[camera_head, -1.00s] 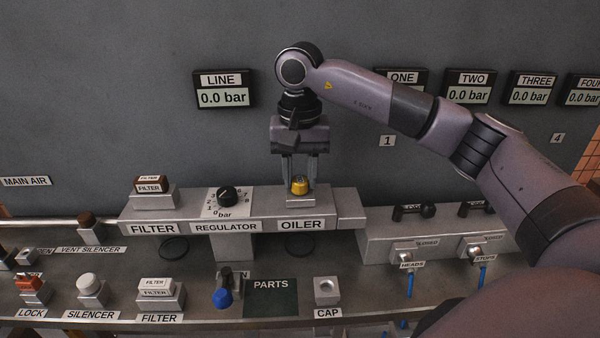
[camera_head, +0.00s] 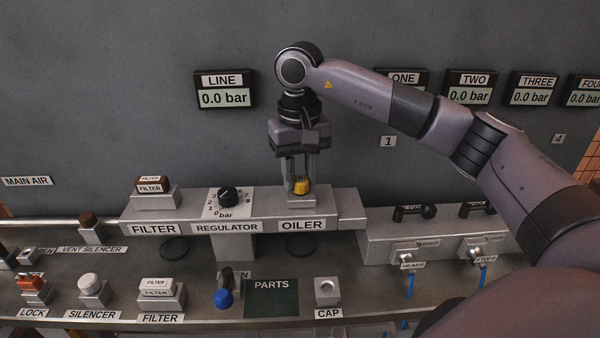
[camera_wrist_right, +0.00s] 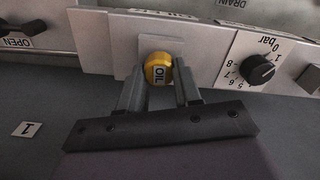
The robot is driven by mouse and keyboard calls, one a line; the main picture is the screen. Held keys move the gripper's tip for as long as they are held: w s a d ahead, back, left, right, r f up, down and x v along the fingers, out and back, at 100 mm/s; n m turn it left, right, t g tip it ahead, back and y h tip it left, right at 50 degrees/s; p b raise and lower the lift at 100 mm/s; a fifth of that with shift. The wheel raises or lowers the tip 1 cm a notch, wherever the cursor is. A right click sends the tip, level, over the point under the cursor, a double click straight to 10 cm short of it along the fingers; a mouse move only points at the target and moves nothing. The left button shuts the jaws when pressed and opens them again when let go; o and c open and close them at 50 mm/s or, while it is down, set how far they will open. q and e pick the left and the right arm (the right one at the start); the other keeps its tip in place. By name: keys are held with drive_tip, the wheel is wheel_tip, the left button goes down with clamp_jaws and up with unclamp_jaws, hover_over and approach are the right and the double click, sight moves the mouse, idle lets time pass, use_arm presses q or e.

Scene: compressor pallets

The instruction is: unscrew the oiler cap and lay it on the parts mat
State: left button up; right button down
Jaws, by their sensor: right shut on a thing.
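The yellow oiler cap (camera_head: 301,186) sits on the block above the OILER label (camera_head: 302,225). My right gripper (camera_head: 299,188) points down from above and is shut on the cap. In the right wrist view the yellow cap (camera_wrist_right: 158,68), marked OIL, shows between the two fingers (camera_wrist_right: 160,85). The dark parts mat (camera_head: 271,303), labelled PARTS, lies on the bench below and is bare. My left gripper is not in view.
A grey block (camera_head: 326,290) labelled CAP stands just right of the mat. A blue-ended part (camera_head: 223,297) stands at its left. The regulator knob (camera_head: 228,195) is left of the oiler. Gauges hang on the wall behind.

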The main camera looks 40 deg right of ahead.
sight(300, 177)
drive_tip(key=shift+r+p, duration=1)
drive_tip(key=shift+r, duration=0.4)
drive_tip(key=shift+r, duration=0.1)
drive_tip(key=shift+r+p, duration=0.65)
